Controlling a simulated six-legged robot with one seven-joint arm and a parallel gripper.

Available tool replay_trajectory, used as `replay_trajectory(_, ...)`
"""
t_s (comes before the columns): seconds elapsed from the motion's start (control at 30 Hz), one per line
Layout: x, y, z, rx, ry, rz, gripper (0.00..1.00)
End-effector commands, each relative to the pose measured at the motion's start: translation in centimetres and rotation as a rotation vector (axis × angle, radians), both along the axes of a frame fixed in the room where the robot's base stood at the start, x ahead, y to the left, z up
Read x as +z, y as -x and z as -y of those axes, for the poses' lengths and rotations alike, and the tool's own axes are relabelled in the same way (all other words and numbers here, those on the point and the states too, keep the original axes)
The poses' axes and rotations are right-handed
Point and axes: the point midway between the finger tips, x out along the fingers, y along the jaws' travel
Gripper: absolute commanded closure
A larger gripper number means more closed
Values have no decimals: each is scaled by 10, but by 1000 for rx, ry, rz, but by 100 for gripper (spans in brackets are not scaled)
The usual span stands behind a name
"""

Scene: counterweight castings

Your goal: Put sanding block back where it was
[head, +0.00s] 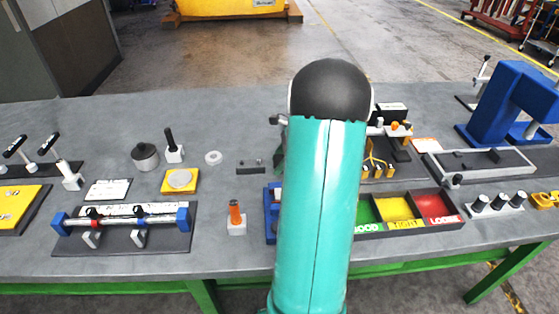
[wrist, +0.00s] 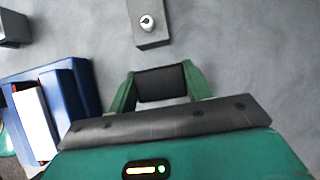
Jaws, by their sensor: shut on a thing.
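In the wrist view my gripper (wrist: 162,86) is shut on a dark, nearly black block, which I take to be the sanding block (wrist: 161,83). The block spans the space between the two green fingers. The grey bench top shows around it; how high the block is above the bench I cannot tell. In the head view my own teal arm hides the gripper and the held block.
In the wrist view a grey block with a round metal knob (wrist: 150,30) lies ahead, and a blue holder (wrist: 80,85) stands at left.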

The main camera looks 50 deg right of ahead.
Motion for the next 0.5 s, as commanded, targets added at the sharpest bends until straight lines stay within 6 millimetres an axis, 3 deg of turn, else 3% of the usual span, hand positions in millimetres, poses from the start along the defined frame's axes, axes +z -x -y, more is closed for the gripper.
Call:
replay_trajectory(0.1, -3, 0, 0, 1, -1, 0, 72)
replay_trajectory(0.13, -3, 0, 0, 0, 0, 0, 44)
replay_trajectory(0.2, -3, 0, 0, 0, 0, 0, 31)
replay_trajectory(0.5, -2, 0, 0, 0, 0, 0, 28)
